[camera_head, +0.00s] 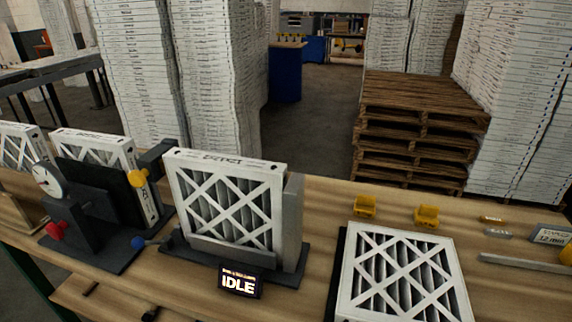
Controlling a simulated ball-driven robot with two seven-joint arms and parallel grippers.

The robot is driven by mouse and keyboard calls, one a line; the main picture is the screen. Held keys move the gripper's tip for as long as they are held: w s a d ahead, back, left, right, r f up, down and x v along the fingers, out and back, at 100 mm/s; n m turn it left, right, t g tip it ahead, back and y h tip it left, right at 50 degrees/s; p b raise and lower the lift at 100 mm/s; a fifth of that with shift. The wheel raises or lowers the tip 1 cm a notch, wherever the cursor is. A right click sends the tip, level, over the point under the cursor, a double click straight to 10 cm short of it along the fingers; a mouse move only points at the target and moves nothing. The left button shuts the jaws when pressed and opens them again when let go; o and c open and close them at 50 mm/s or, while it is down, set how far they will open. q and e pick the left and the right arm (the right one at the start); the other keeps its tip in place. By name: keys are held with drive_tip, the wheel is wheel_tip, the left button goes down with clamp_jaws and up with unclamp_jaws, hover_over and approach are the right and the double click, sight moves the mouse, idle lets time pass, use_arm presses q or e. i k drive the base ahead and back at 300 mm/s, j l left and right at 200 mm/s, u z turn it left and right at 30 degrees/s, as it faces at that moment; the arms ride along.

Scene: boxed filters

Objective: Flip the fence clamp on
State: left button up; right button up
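A white boxed filter (228,205) with a lattice face stands upright in a dark fixture (290,240) with a grey fence plate at its right. A small display (239,281) reads IDLE. Neither gripper is in view.
Another filter (402,275) lies flat at the front right. A sign reading 12 mm (550,235) and small parts lie at the far right. Wooden pallets (420,130) and tall stacks of boxes stand behind the bench.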

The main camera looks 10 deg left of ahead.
sight(138, 243)
drive_tip(key=j+u, duration=0.1)
drive_tip(key=u, duration=0.3)
drive_tip(key=j+u, duration=0.1)
drive_tip(key=u, duration=0.3)
drive_tip(key=j+u, duration=0.1)
drive_tip(key=u, duration=0.35)
drive_tip(key=i, duration=0.05)
